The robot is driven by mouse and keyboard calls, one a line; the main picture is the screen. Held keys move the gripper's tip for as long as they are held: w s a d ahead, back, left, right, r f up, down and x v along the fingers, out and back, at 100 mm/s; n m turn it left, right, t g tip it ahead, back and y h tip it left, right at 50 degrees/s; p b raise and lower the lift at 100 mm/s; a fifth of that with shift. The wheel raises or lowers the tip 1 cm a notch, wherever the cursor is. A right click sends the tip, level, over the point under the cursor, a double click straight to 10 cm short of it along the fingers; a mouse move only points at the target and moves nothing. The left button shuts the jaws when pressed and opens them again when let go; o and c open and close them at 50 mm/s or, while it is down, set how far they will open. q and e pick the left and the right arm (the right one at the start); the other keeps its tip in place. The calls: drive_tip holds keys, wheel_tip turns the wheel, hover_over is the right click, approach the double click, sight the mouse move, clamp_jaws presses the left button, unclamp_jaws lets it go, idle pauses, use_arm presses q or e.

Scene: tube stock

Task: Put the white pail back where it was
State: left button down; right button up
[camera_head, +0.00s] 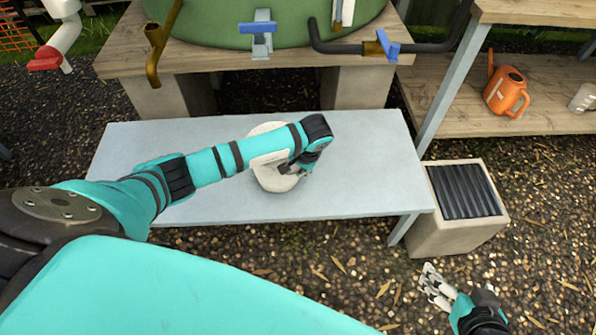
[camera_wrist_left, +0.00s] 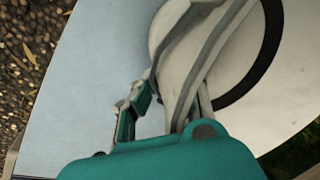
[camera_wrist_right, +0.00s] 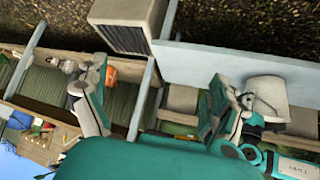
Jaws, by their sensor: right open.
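The white pail (camera_head: 268,180) is on the grey-blue table (camera_head: 370,150), partly hidden by my left arm. It also shows in the left wrist view (camera_wrist_left: 178,22) and in the right wrist view (camera_wrist_right: 268,88). My left gripper (camera_head: 300,170) is right at the pail's right side, seen from the head. In the left wrist view its fingers (camera_wrist_left: 160,105) overlap the pail's edge and grey bands; whether they close on the handle is unclear. My right gripper (camera_head: 434,283) is open and empty over the gravel, right of the table; its spread fingers show in the right wrist view (camera_wrist_right: 150,100).
A green tank (camera_head: 230,25) with taps stands on a wooden stand behind the table. A concrete block with a dark grate (camera_head: 440,235) stands right of the table. An orange watering can (camera_head: 508,92) sits on a wooden shelf (camera_head: 440,90). Both table ends are clear.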

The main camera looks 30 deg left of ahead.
use_arm(q)
drive_tip(key=shift+f, duration=0.1)
use_arm(e)
drive_tip(key=shift+w+a+r, duration=0.1)
drive_tip(key=shift+w+r, duration=0.05)
use_arm(q)
drive_tip(key=shift+f, duration=0.1)
drive_tip(key=c, duration=1.9)
unclamp_jaws()
drive_tip(key=o, duration=0.4)
use_arm(e)
drive_tip(key=shift+w+a+r+t, duration=0.1)
drive_tip(key=shift+w+r+t, duration=0.2)
drive_tip(key=shift+w+t, duration=0.1)
